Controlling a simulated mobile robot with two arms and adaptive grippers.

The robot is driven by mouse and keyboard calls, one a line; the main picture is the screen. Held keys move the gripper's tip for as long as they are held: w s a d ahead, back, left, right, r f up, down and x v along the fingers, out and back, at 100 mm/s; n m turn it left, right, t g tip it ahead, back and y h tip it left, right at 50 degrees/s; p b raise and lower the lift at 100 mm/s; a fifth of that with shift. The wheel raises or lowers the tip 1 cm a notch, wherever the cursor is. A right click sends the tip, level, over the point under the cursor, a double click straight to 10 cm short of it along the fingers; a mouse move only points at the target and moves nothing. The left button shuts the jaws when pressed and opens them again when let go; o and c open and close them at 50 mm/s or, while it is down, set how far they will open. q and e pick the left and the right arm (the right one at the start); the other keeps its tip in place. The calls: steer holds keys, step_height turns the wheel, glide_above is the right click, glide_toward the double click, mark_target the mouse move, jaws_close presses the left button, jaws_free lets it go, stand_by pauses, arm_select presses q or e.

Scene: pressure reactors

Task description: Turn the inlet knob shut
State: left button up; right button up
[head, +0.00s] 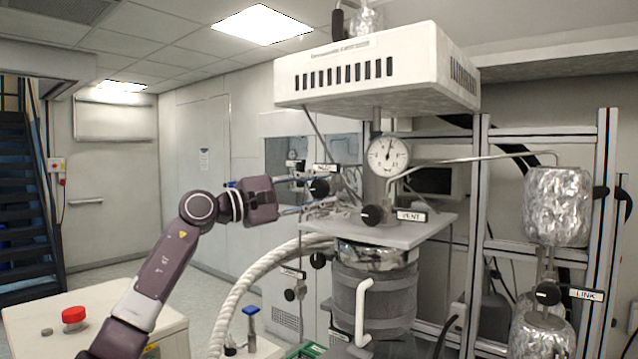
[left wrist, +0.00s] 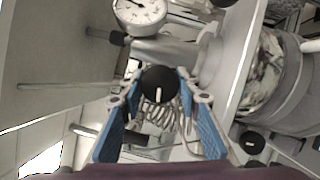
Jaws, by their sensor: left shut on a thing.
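The black knob (head: 319,187) sits on the reactor's left side under a small label too small to read; I take it as the inlet knob. In the left wrist view the knob (left wrist: 158,83) shows a white mark on its face. My left gripper (head: 316,194) comes in from the left with its fingers at the knob. In the left wrist view its blue-padded fingers (left wrist: 160,94) stand on either side of the knob, shut on it. My right gripper is in neither view.
A knob labelled VENT (head: 372,215) and a pressure gauge (head: 388,157) are just right. A white box (head: 375,75) overhangs the reactor (head: 375,290). A thick white hose (head: 265,280) curves below my arm. A red-capped thing (head: 74,316) stands on the left bench.

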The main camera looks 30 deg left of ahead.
arm_select(q)
steer(key=shift+r+m+g+p, duration=0.1)
steer(key=shift+m+g+p, duration=0.3)
steer(key=shift+m, duration=0.5)
steer(key=o, duration=1.2)
steer(key=v, duration=1.2)
